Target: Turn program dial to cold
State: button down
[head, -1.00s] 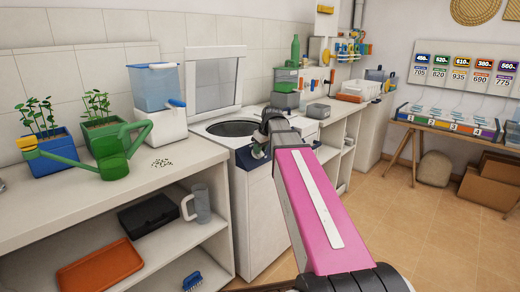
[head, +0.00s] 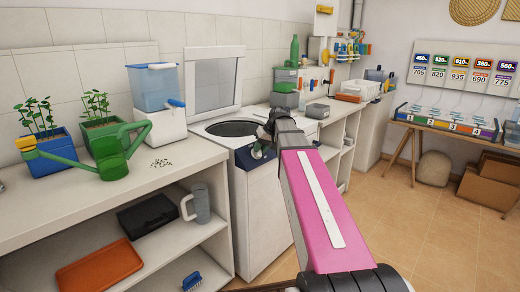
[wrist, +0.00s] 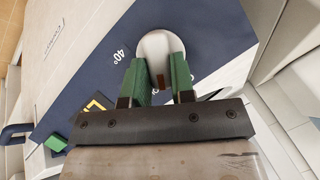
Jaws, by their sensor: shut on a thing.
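The program dial (wrist: 159,46) is a round pale knob on a dark blue panel (wrist: 95,62) in the wrist view. The green fingers of my gripper (wrist: 160,72) are shut on the dial, one on each side, with a small brown mark between them. A "40°" label is printed left of the dial; a cold label cannot be made out. In the head view the white washing machine (head: 262,225) stands with its lid (head: 214,80) up, and my gripper (head: 257,150) is at its front panel. My arm hides the dial there.
A counter (head: 60,210) on the left holds potted plants, a green watering can (head: 110,158) and a blue container (head: 153,87). A shelf unit with boxes stands right of the machine. The tiled floor (head: 420,240) at right is clear.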

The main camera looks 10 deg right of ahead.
jog(key=shift+d+m+y, duration=0.15)
jog(key=shift+m+y, duration=0.35)
jog(key=shift+m, duration=0.5)
jog(key=c, duration=1)
grip_release()
jog(key=shift+o, duration=0.2)
jog(key=v, duration=1)
jog(key=shift+d+r, duration=0.25)
